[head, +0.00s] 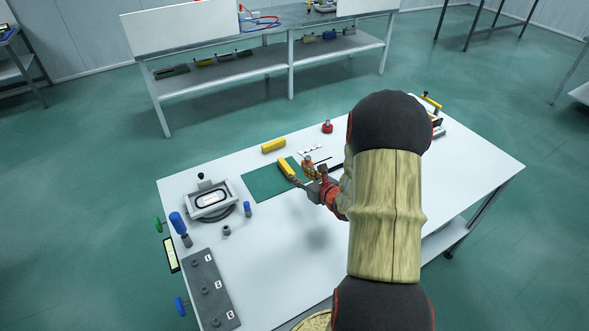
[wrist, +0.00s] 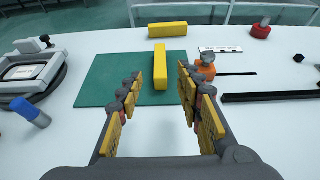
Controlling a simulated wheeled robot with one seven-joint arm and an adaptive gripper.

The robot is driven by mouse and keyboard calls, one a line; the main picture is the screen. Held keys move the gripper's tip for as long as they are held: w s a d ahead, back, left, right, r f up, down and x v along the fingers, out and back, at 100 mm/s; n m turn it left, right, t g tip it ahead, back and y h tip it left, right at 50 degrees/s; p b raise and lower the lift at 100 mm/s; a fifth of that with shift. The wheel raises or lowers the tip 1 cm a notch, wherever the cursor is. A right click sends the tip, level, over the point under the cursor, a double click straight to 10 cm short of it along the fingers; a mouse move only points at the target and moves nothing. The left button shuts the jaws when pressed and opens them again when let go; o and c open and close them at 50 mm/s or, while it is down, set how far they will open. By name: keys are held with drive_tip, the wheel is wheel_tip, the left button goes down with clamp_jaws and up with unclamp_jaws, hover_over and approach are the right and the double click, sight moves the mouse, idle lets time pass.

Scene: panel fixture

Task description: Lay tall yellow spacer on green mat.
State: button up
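A long yellow spacer (head: 287,168) lies on the green mat (head: 262,185), near the mat's right side. In the wrist view the spacer (wrist: 161,68) lies lengthwise, pointing away from me, on the mat (wrist: 105,80). My gripper (head: 303,181) is low by the spacer's near end. In the wrist view my gripper (wrist: 160,76) is open, with one finger on each side of the spacer and gaps visible. A second yellow block (wrist: 168,29) lies crosswise on the white table behind the mat; it also shows in the head view (head: 273,146).
A grey fixture (head: 210,200) and blue-topped pegs (head: 247,209) stand left of the mat. An orange piece (wrist: 207,71) and black bars (wrist: 270,96) lie to the right. A red knob (head: 327,127) stands at the back. The table's front middle is clear.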

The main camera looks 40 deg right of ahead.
drive_tip(key=shift+v, duration=0.9)
drive_tip(key=w+a+r+n+y, duration=0.2)
drive_tip(key=a+r+n+y, duration=0.15)
drive_tip(key=a, duration=0.35)
drive_tip(key=w+a+r+n+y, duration=0.2)
drive_tip(key=a+r+n, duration=0.25)
drive_tip(key=a, duration=0.25)
drive_tip(key=s+a+r+n+g+y, duration=0.2)
drive_tip(key=a+r+n, duration=0.25)
drive_tip(key=a, duration=0.45)
drive_tip(key=s+a+r+n+g+y, duration=0.2)
drive_tip(key=a+r+n+y, duration=0.1)
drive_tip(key=a+n, duration=0.4)
drive_tip(key=s+a+r+n+g+h, duration=0.2)
drive_tip(key=s+a+n+g, duration=0.2)
drive_tip(key=s+a+n, duration=0.7)
drive_tip(key=s+d+r+n+h, duration=0.5)
drive_tip(key=s+d+n, duration=0.1)
drive_tip(key=s+n, duration=0.2)
drive_tip(key=shift+s+d+t, duration=0.3)
drive_tip(key=shift+s+d, duration=0.1)
drive_tip(key=shift+s, duration=0.05)
